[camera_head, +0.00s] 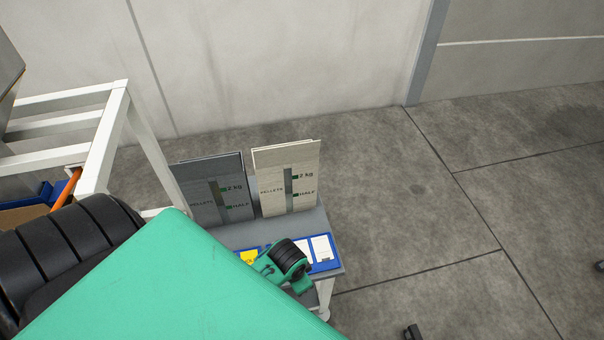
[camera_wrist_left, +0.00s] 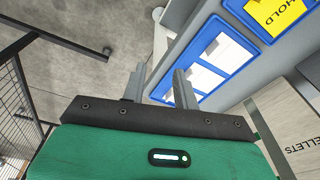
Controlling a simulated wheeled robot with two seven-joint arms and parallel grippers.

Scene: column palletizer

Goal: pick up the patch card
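White cards lie in blue frames on the grey stand; one white card (camera_head: 321,247) shows in the head view, and another (camera_head: 302,248) is partly behind my wrist. I cannot read which is the patch card. In the left wrist view, a white card (camera_wrist_left: 222,52) sits in its blue frame, and a second white one lies nearer, partly behind a finger. A yellow HOLD card (camera_wrist_left: 277,12) is beside them. My left gripper (camera_wrist_left: 158,78) is open, its fingers apart and empty, close to the nearer white card. In the head view its fingers are hidden by my green arm. My right gripper is not in view.
The grey stand (camera_head: 236,236) carries a dark pellet holder (camera_head: 208,190) and a cream pellet holder (camera_head: 287,180) behind the cards. A white frame (camera_head: 107,135) stands at left. Open concrete floor (camera_head: 420,210) lies to the right.

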